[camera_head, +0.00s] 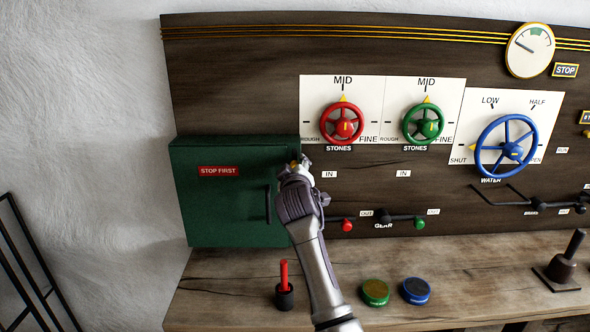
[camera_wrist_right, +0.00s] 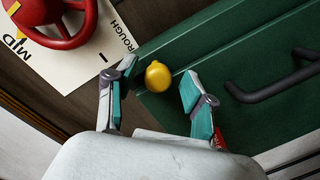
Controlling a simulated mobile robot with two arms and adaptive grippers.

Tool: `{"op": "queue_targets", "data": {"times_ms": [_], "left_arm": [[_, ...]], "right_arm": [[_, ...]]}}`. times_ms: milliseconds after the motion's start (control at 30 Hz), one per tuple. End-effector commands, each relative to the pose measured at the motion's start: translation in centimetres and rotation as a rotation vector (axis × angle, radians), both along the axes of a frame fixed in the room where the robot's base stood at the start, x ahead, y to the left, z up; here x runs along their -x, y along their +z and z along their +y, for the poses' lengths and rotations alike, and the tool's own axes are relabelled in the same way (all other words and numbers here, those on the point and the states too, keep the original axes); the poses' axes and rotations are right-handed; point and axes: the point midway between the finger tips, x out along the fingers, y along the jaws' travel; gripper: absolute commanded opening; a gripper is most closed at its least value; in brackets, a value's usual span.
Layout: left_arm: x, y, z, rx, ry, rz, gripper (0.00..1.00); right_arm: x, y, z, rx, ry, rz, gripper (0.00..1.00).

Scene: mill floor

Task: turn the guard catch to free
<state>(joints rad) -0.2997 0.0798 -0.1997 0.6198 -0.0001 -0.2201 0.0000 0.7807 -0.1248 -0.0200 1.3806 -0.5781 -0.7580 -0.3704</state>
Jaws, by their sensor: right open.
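The guard is a dark green box (camera_head: 225,215) with a red "STOP FIRST" label, at the left of the panel in the head view. Its catch looks to be the yellow knob (camera_wrist_right: 158,76) in the wrist view, on the green face near its edge. My right gripper (camera_head: 301,164) is at the upper right corner of the green box. In the wrist view my right gripper (camera_wrist_right: 153,98) is open, its two fingers on either side of the yellow knob with gaps. In the head view the gripper mostly hides the knob. My left gripper is not in view.
A black handle (camera_wrist_right: 275,80) is on the green face. A red handwheel (camera_head: 342,124) and a green handwheel (camera_head: 423,124) are right of the box. A red-topped peg (camera_head: 284,284) and two round pucks, green (camera_head: 376,292) and blue (camera_head: 416,291), stand on the wooden bench below.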

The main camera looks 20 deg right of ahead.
Motion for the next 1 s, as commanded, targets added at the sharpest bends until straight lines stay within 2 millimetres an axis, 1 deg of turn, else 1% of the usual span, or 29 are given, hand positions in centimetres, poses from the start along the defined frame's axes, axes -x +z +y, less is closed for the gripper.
{"op": "queue_targets", "data": {"times_ms": [133,233,367,600,700,833,1000], "left_arm": [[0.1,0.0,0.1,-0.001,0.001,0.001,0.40],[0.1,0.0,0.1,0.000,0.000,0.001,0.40],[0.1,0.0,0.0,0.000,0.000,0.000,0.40],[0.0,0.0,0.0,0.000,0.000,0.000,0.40],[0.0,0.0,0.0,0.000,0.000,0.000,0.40],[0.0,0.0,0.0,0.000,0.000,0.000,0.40],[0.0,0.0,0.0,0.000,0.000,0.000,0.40]], "right_arm": [[0.2,0.1,0.0,0.001,-0.001,-0.002,0.53],[1.0,0.2,0.3,0.002,0.001,-0.003,0.53],[3.2,0.3,0.9,-0.001,0.000,-0.003,0.53],[8.2,0.8,2.4,-0.001,0.002,-0.002,0.53],[9.7,1.0,2.8,-0.001,0.001,-0.002,0.53],[11.0,1.1,3.2,0.001,0.001,0.000,0.53],[11.5,1.1,3.3,0.001,-0.001,0.001,0.53]]}}
